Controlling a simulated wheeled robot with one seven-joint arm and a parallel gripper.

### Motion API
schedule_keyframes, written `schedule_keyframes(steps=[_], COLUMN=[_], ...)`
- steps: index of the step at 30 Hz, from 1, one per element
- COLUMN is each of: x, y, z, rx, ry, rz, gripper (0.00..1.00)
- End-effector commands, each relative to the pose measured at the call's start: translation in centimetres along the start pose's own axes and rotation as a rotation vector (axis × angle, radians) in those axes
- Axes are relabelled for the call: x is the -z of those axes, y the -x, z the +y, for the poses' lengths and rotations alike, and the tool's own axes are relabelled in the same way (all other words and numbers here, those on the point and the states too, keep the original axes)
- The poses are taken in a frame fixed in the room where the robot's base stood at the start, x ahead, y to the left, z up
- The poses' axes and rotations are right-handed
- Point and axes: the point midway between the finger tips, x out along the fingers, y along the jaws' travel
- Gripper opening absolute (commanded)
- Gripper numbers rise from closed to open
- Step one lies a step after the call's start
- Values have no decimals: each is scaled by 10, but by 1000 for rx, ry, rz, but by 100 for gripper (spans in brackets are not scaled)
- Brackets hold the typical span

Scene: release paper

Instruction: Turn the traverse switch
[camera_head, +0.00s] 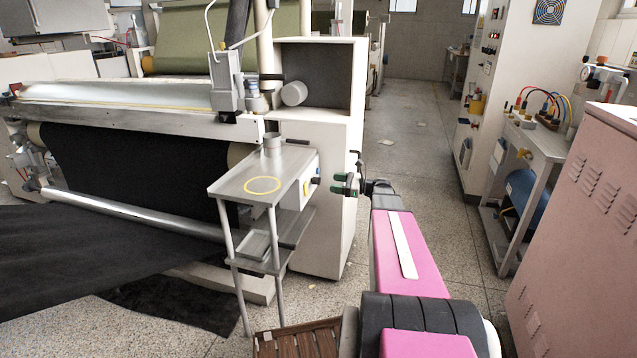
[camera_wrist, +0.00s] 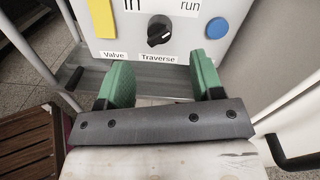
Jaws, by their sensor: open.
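The traverse switch (camera_wrist: 159,31) is a black rotary knob on a white panel (camera_wrist: 200,50) in the wrist view. The label "Traverse" is below it and the word "run" is up to its right.
A yellow piece (camera_wrist: 103,18) and a blue round button (camera_wrist: 217,28) flank the switch. The metal stand (camera_head: 240,185) is beside a large fabric machine (camera_head: 120,105). A pink cabinet (camera_head: 585,240) is at right. The aisle floor (camera_head: 405,120) behind is mostly clear.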

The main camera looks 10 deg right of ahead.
Motion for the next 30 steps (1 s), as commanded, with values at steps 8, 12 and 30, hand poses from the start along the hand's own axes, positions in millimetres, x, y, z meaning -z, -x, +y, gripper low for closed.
schedule_keyframes(steps=[8, 12, 30], x=[0, 0, 0], y=[-50, -66, -76], z=[0, 0, 0], rx=[-2, -1, 0], ry=[1, 2, 2], rz=[0, 1, 1], gripper=[61, 61, 15])
